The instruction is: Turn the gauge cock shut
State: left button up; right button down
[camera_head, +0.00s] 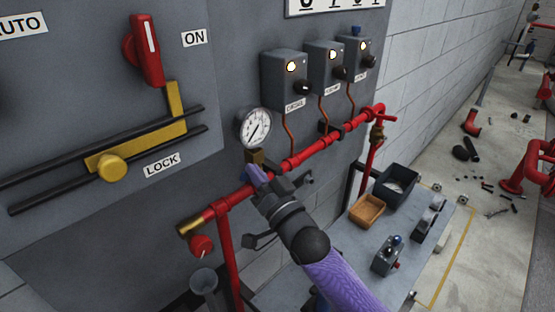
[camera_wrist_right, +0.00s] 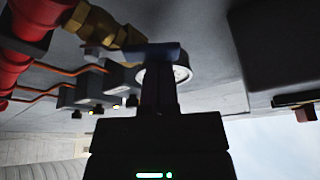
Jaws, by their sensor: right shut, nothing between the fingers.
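The pressure gauge (camera_head: 254,128) has a white dial and stands above the red pipe on the grey panel. The brass gauge cock (camera_head: 255,157) is just under it; its brass body also shows in the right wrist view (camera_wrist_right: 96,22). A flat bluish bar (camera_wrist_right: 145,52), which looks like the cock's lever, crosses in front of the gauge there. My right gripper (camera_head: 259,182) is shut and empty, just below the cock. In the wrist view its fingers (camera_wrist_right: 159,88) reach up to the bar; I cannot tell whether they touch it. My left gripper is out of view.
The red pipe (camera_head: 300,158) runs along the panel beside my right gripper, with a red-handled valve (camera_head: 201,246) at its lower left. Several switch boxes (camera_head: 285,80) are mounted above.

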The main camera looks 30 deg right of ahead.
jog(key=shift+s+a+f+n+g+y+b, duration=0.1)
jog(key=shift+a+f+n+y+b, duration=0.4)
jog(key=shift+n, duration=0.8)
jog(key=shift+s+f+n+g+y+b, duration=0.1)
jog(key=shift+f+n+y, duration=0.25)
jog(key=shift+n+y, duration=0.65)
jog(key=shift+s+a+f+n+g+y+b, duration=0.1)
jog(key=shift+a+f+n+y+b, duration=0.25)
jog(key=shift+n, duration=1.25)
jog(key=shift+d, duration=0.1)
